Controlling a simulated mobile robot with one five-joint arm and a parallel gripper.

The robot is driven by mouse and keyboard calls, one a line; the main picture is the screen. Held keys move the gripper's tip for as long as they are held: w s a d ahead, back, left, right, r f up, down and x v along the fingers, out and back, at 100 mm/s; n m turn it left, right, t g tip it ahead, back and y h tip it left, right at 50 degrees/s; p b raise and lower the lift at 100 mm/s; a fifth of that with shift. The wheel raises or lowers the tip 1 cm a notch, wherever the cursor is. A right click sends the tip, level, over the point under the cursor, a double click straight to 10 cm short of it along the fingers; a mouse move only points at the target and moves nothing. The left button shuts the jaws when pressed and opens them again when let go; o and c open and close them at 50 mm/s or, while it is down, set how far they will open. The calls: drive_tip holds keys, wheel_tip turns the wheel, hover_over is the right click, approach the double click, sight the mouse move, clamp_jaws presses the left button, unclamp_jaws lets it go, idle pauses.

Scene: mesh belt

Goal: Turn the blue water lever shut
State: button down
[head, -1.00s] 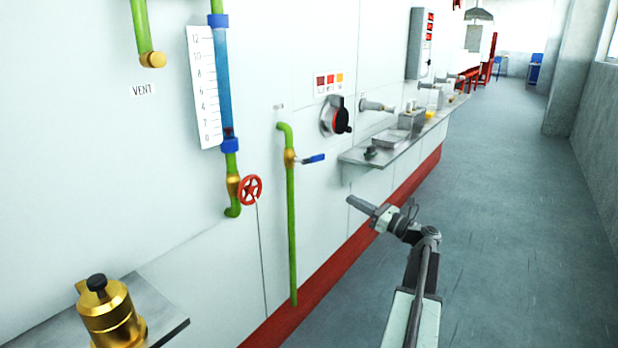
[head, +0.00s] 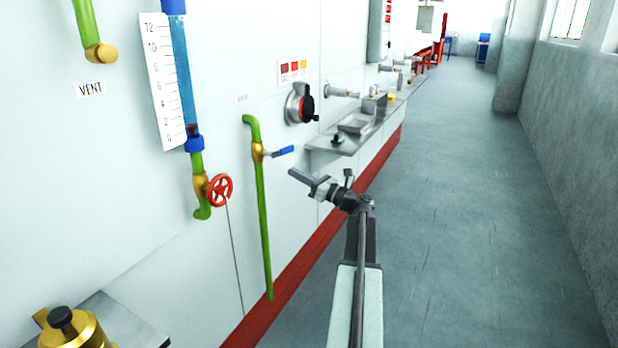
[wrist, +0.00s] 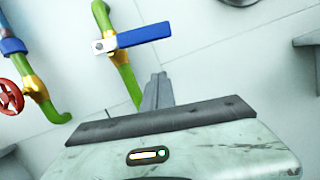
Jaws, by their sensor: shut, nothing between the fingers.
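The blue lever (head: 281,152) sits on a brass valve (head: 258,152) on a green pipe (head: 264,230) that runs down the white wall. The lever points sideways to the right, across the pipe. In the wrist view the blue lever (wrist: 143,36) lies just beyond my fingertips, also across the pipe. My gripper (head: 293,173) is shut and empty, a little below and to the right of the lever in the head view. In the wrist view my gripper (wrist: 158,76) appears below the lever, with a gap between them.
A red handwheel (head: 220,190) and gauge tube (head: 180,70) are left of the lever. A steel shelf (head: 335,147) juts from the wall to the right, below a dark rotary switch (head: 301,105). The floor (head: 450,210) to the right is clear.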

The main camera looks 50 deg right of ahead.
drive_tip(key=r+p, duration=0.2)
drive_tip(key=w+r+p, duration=0.1)
drive_tip(key=r+p, duration=0.1)
drive_tip(key=shift+d+r, duration=0.15)
drive_tip(key=shift+d, duration=0.05)
drive_tip(key=shift+w+d+r+p, duration=0.1)
drive_tip(key=shift+d+r+p, duration=0.15)
drive_tip(key=shift+r+p, duration=0.7)
drive_tip(key=shift+d+f, duration=0.1)
drive_tip(key=shift+f, duration=0.05)
drive_tip(key=b, duration=0.7)
approach(290, 152)
drive_tip(key=f, duration=0.1)
drive_tip(key=s+f, duration=0.1)
drive_tip(key=f, duration=0.1)
drive_tip(key=s+d+f, duration=0.1)
drive_tip(key=f, duration=0.1)
drive_tip(key=shift+s, duration=0.1)
